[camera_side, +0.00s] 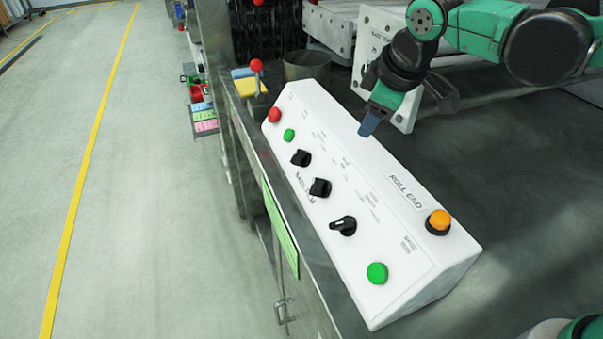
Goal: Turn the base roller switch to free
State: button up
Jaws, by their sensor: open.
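A white control box (400,200) with a sloped front stands on the dark table. It has three black rotary switches: an upper one (301,157), a middle one (320,187) and a lower one (343,226). The small labels are too blurred to read, so I cannot tell which is the base roller switch or where free lies. The lower switch's handle is turned at a different angle from the other two. My gripper (370,122), with blue fingertips, is open and empty above the box's back edge, up and right of the switches and apart from them.
The box also carries a red button (274,115), a small green button (289,134), a large green button (377,273) and an orange button (439,221). A red-knobbed lever (256,67) and a grey container (307,66) stand behind.

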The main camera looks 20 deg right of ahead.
aim_at(308, 173)
jog(key=s+d+f+m+t, duration=0.2)
jog(key=s+d+m, duration=0.6)
jog(key=s, duration=0.3)
jog(key=shift+f+m+y, duration=0.15)
jog(key=shift+m+y, duration=0.15)
jog(key=shift+d, duration=0.1)
jog(key=shift+w, duration=0.1)
jog(key=c, duration=0.5)
jog(key=w+a+r+n, duration=0.1)
jog(key=w+n, duration=0.1)
jog(key=n, duration=0.1)
jog(key=w+a+r+n+g+y, duration=0.1)
jog(key=w+a+n, duration=0.1)
jog(key=n, duration=0.1)
jog(key=w+a+r+n, duration=0.1)
jog(key=w+a+n, duration=0.1)
jog(key=n, duration=0.1)
jog(key=shift+w+a+r, duration=0.1)
jog(key=shift+w+r, duration=0.05)
jog(key=shift+r, duration=0.2)
grip_shut()
jog(key=w+a+n+g+y, duration=0.1)
jog(key=w+a+n+g, duration=0.1)
jog(key=w+a+n, duration=0.75)
jog(key=shift+n, duration=0.95)
jog(key=f, duration=0.6)
jog(key=w+a+f, duration=0.1)
jog(key=f, duration=0.3)
jog(key=shift+f, duration=0.1)
